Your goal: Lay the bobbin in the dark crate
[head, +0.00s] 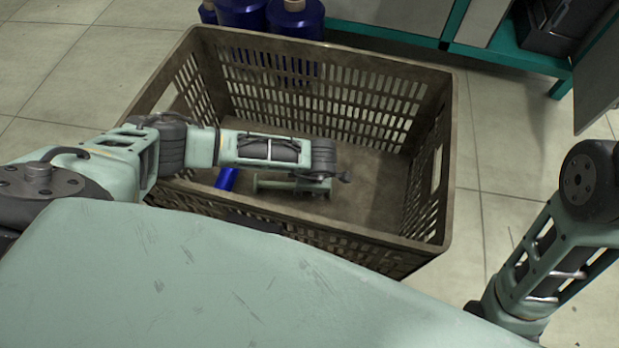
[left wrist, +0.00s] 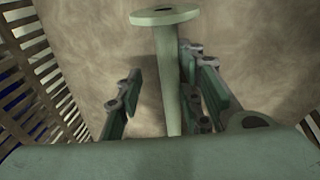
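The dark crate (head: 350,225) stands open on the floor, and my left arm reaches over its near left side into it. A pale green bobbin (head: 272,185) is low inside the crate, partly hidden below my arm. In the left wrist view the bobbin (left wrist: 166,70) shows a round flange and a slim shaft. My left gripper (head: 325,184) is at the bobbin, its fingers apart on either side of the shaft, with a gap visible on the left. Whether the bobbin rests on the crate floor is not clear. My right gripper is out of view.
A small blue cylinder (head: 227,178) is in the crate near the bobbin. Large blue thread spools (head: 296,20) stand behind the crate. A teal bench frame (head: 500,60) is at the back right. The right part of the crate floor (head: 375,190) is bare.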

